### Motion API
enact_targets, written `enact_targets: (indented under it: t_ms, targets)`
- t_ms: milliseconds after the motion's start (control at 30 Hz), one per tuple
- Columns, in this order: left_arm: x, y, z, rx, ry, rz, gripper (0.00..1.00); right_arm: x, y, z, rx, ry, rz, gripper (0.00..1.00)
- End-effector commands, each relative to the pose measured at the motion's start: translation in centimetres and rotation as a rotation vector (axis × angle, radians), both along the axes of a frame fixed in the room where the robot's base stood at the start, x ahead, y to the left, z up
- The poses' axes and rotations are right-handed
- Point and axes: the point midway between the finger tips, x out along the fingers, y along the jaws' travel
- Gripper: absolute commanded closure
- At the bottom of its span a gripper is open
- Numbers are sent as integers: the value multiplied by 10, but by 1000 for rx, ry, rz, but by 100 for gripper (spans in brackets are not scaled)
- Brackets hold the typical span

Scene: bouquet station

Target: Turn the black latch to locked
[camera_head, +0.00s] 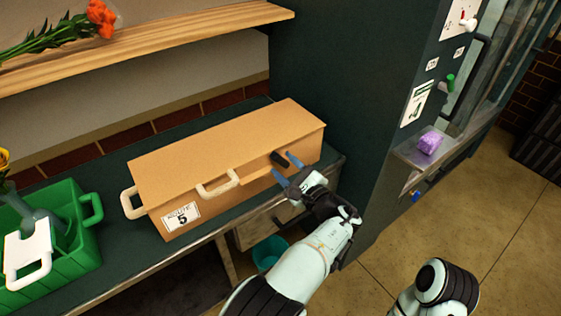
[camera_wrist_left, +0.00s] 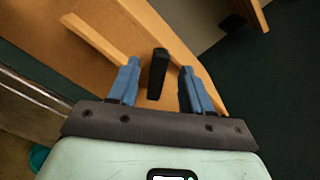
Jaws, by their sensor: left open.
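The black latch (camera_head: 279,158) is a small dark bar on the front side of the long tan box (camera_head: 220,148), near its right end. It also shows in the left wrist view (camera_wrist_left: 158,72), standing between the two blue fingers with a gap on each side. My left gripper (camera_head: 287,168) is open at the latch, its blue fingertips around it; it also shows in the left wrist view (camera_wrist_left: 160,68). It holds nothing. I cannot tell whether the latch is locked. My right gripper is out of view.
The box stands on a dark counter (camera_head: 118,270) with a white handle (camera_head: 218,185) and a number 5 label (camera_head: 181,216). A green crate (camera_head: 80,240) is at the left. A wooden shelf (camera_head: 170,35) runs above; a dark cabinet (camera_head: 345,100) rises at the right.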

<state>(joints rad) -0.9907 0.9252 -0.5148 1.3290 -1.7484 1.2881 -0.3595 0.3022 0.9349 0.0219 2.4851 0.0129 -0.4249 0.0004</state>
Motion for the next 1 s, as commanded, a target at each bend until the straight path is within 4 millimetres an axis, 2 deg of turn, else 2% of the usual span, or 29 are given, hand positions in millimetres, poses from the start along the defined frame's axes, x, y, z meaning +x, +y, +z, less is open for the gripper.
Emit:
enact_targets:
  t_ms: [200, 400, 600, 867, 933, 1000]
  targets:
    - [-43, -32, 1, 0, 1, -4, 51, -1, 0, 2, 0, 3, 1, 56]
    - [-71, -52, 1, 0, 0, -1, 51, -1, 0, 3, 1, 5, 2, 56]
    - [-84, -60, 0, 0, 0, 0, 51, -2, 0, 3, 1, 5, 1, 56]
    - [-85, -61, 0, 0, 0, 1, 51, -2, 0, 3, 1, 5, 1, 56]
    - [-85, -61, 0, 5, 2, 1, 35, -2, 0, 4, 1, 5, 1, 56]
    - [-85, -61, -1, 57, 21, -6, 12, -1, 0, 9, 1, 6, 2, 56]
